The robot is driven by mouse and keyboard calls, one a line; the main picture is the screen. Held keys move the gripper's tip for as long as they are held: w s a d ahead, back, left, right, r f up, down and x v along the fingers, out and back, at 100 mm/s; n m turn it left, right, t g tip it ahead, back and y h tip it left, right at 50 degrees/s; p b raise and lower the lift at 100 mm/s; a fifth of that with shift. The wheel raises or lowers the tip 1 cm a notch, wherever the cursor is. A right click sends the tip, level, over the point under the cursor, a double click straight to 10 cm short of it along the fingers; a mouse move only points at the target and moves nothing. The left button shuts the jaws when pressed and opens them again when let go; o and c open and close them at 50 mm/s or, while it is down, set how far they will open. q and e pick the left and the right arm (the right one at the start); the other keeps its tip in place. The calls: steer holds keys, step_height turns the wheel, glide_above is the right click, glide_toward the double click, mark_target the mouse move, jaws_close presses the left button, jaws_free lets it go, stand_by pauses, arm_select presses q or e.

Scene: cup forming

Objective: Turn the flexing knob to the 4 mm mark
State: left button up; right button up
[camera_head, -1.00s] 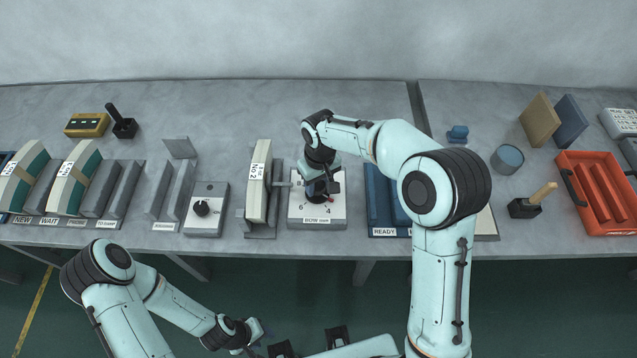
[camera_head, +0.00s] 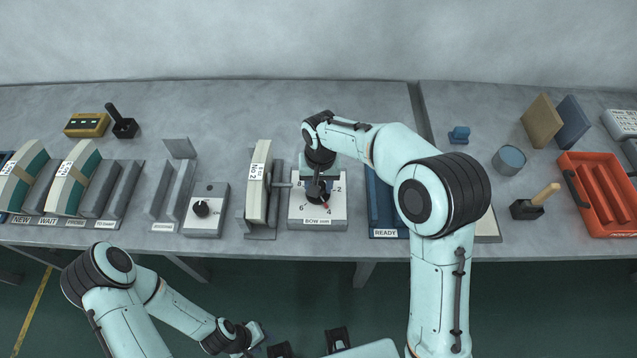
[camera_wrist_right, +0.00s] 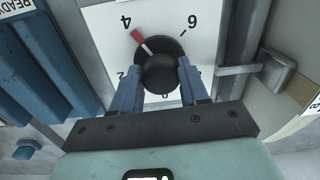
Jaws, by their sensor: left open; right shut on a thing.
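The flexing knob (camera_wrist_right: 160,68) is black with a red pointer (camera_wrist_right: 139,41), on a pale plate marked with numbers. In the right wrist view the pointer is directed at the 4 (camera_wrist_right: 126,21). My right gripper (camera_wrist_right: 161,75) is shut on the knob, with one blue-grey finger on each side. In the head view the knob's grey box (camera_head: 337,214), labelled BOW mm, stands at the bench front, and my right gripper (camera_head: 317,192) is over it, partly hiding the dial. My left gripper (camera_head: 258,336) is low in front of the bench, open and away from the box.
Left of the box stands the cream-faced No 2 form (camera_head: 259,182), with a rod between them. A second grey box (camera_head: 208,215) with a black knob stands farther left. The blue READY rack (camera_head: 380,215) is close on the right, partly behind my right arm.

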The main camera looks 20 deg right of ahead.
steer(key=o, duration=1)
steer(key=shift+o, duration=0.2)
arm_select(q)
steer(key=shift+w+r+p, duration=0.65)
steer(key=shift+r+p, duration=0.05)
steer(key=shift+r, duration=0.25)
arm_select(e)
step_height(320, 180, up, 13)
steer(key=shift+d+r, duration=0.2)
